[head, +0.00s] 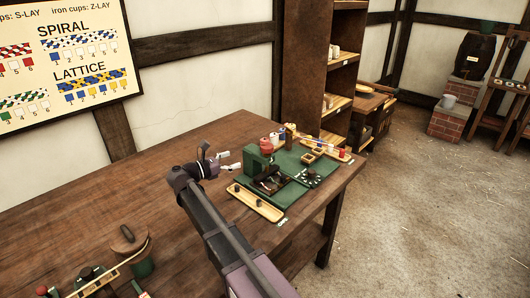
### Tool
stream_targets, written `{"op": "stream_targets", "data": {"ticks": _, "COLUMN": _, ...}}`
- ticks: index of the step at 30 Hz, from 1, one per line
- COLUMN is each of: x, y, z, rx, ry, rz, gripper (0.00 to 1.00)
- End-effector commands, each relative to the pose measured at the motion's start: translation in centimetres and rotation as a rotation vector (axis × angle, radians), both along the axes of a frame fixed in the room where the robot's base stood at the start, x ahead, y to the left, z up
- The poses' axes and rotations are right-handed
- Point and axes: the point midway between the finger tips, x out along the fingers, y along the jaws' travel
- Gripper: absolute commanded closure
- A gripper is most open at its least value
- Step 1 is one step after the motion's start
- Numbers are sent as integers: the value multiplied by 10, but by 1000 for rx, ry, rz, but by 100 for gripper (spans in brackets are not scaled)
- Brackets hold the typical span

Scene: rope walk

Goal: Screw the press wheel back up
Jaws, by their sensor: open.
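A green press-like frame (255,161) stands on the wooden table, on the left part of a green mat (288,188). A small red round part (266,144) shows at its top; I cannot tell for sure whether it is the press wheel. My gripper (231,161) is open, just left of the green frame, with its fingers pointing right towards it. It looks empty. I cannot tell whether the fingertips touch the frame. A dark part (269,181) sits low at the front of the frame, its details too small to tell.
A yellow tray (262,208) with small dark pieces lies in front of the mat. Small pots and spools (285,136) stand behind it. A round-lidded pot (130,240) and tools occupy the near left table. Shelves (340,75) stand behind.

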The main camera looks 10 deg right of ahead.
Motion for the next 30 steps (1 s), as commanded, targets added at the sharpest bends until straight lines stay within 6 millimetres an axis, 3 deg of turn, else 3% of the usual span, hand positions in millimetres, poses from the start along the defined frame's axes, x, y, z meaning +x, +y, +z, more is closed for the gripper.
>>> {"op": "stream_targets", "data": {"ticks": 17, "x": 3, "y": -11, "z": 0, "rx": 1, "ry": 0, "rz": -4, "gripper": 0}}
{"op": "stream_targets", "data": {"ticks": 30, "x": 24, "y": -65, "z": 0, "rx": 1, "ry": -1, "rz": -5, "gripper": 0}}
